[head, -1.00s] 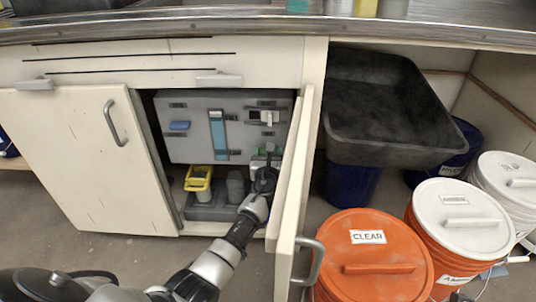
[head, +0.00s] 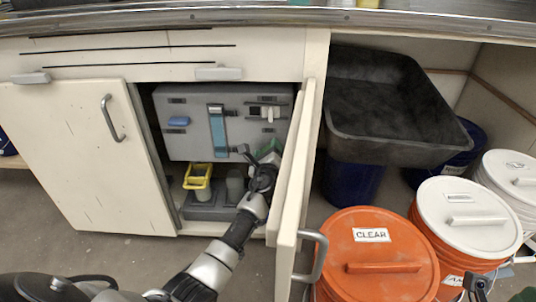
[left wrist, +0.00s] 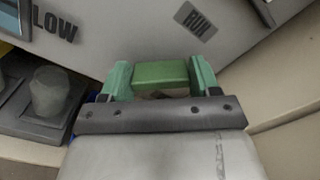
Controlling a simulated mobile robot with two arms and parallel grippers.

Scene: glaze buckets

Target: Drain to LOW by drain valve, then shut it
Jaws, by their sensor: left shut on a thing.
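The grey panel (head: 190,146) with the blue vertical gauge strip (head: 217,130) stands inside the open cabinet. The word LOW (left wrist: 55,25) shows beside the gauge's edge in the left wrist view. My left gripper (head: 266,160) is at the panel's lower right. In the left wrist view its green fingertips are shut on a green block (left wrist: 160,74), which seems to be the drain valve handle. The valve body is hidden behind the gripper. The liquid level cannot be read. Part of what seems to be my right gripper (head: 498,292) shows at the bottom right corner.
A yellow container (head: 198,180) and a grey cup (head: 235,185) stand below the panel. The open cabinet door (head: 296,185) is close to my left arm's right side. Orange buckets (head: 375,255) and a black basin (head: 385,105) are to the right.

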